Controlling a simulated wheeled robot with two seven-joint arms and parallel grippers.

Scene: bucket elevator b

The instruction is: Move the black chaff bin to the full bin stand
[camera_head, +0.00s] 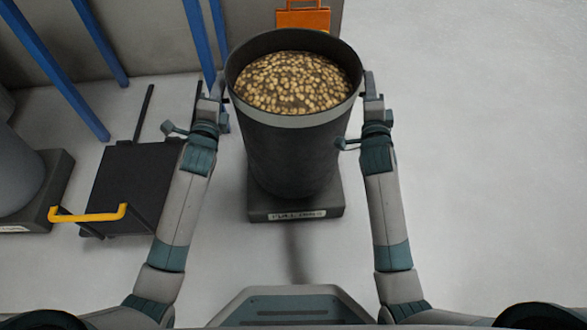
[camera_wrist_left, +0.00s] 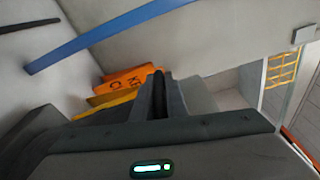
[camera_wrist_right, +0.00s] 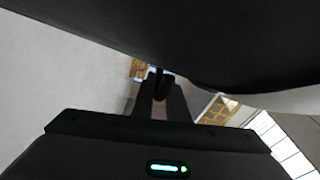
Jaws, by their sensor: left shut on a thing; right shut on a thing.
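The black chaff bin (camera_head: 290,150) is upright in the middle of the head view, filled near its grey rim with tan, grain-like pieces. Its dark side also fills the top of the right wrist view (camera_wrist_right: 210,35). My left gripper (camera_head: 221,95) is shut on the bin's left side near the rim, and my right gripper (camera_head: 369,95) is shut on its right side. The handles are mostly hidden by the fingers. A dark, low stand (camera_head: 262,208) with a white label is under the bin.
A black cart (camera_head: 135,180) with a yellow handle (camera_head: 88,216) is at the left. A grey drum (camera_head: 15,170) on another dark base is at the far left. Blue posts (camera_head: 60,70) and an orange thing (camera_head: 303,17) are behind. The floor at the right is clear.

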